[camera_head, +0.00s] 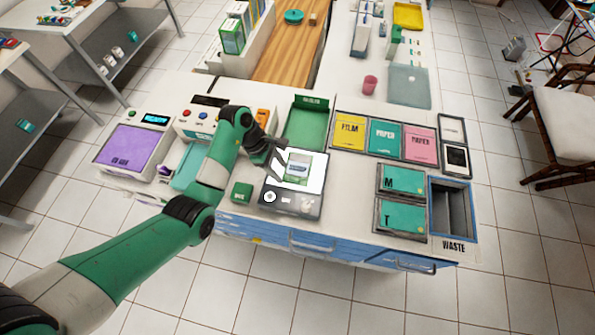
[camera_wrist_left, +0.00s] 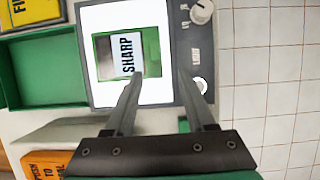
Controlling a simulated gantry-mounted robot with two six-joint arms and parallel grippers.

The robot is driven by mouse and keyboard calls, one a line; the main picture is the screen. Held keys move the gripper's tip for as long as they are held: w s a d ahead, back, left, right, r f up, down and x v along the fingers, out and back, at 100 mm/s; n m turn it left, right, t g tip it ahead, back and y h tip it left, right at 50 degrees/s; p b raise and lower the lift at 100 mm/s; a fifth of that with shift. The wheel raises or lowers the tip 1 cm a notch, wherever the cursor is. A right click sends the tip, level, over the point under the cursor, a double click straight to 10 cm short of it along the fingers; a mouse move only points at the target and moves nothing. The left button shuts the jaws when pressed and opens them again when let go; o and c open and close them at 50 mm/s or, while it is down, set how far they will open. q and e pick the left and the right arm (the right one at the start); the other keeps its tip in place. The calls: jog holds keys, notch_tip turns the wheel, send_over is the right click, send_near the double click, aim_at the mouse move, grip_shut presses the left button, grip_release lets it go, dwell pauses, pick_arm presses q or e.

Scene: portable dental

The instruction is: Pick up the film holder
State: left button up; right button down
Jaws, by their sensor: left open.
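In the head view the film holder (camera_head: 299,167) is on the bright panel in the middle of the counter. My left gripper (camera_head: 280,168) is open above the left side of the panel. In the left wrist view its two fingers (camera_wrist_left: 158,80) are apart, with the holder near the left fingertip and nothing held between them. My right gripper is not in view.
A green tray (camera_head: 305,125) stands behind the viewer box, and a small green box (camera_head: 242,191) is to its left. Film and paper bins (camera_head: 350,132) and a blue-edged waste bin (camera_head: 451,208) are to the right. A purple-topped machine (camera_head: 133,150) stands at the left.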

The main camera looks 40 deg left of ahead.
aim_at(290, 178)
pick_arm(q)
jog(key=x, duration=0.1)
jog(key=b+x, duration=0.1)
jog(key=x, duration=0.1)
jog(key=b+x, duration=0.1)
jog(key=x, duration=0.1)
jog(key=shift+w+d+f, duration=0.1)
jog(key=shift+w, duration=0.35)
grip_shut()
